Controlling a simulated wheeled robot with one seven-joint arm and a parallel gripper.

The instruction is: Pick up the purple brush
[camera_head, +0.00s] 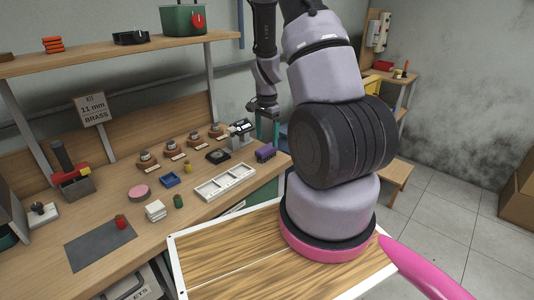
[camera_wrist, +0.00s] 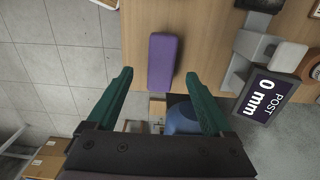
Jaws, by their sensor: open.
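The purple brush (camera_head: 265,153) lies near the right end of the wooden workbench (camera_head: 130,240). In the wrist view the brush (camera_wrist: 162,58) is a long purple block, upright in the picture on the wooden surface. My gripper (camera_head: 268,132) has two green fingers and hangs over the bench end, just above the brush. In the wrist view my gripper (camera_wrist: 159,76) is open and empty. The brush's lower end shows between the two fingertips, with a gap on each side. The remaining height between fingers and brush is hard to judge.
Left of the brush are a grey device (camera_head: 240,128), a black square item (camera_head: 218,155) and a white tray (camera_head: 225,182). In the wrist view a dark "POST 0 mm" sign (camera_wrist: 265,95) stands to the right. A blue rounded object (camera_wrist: 183,118) shows below the fingers.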

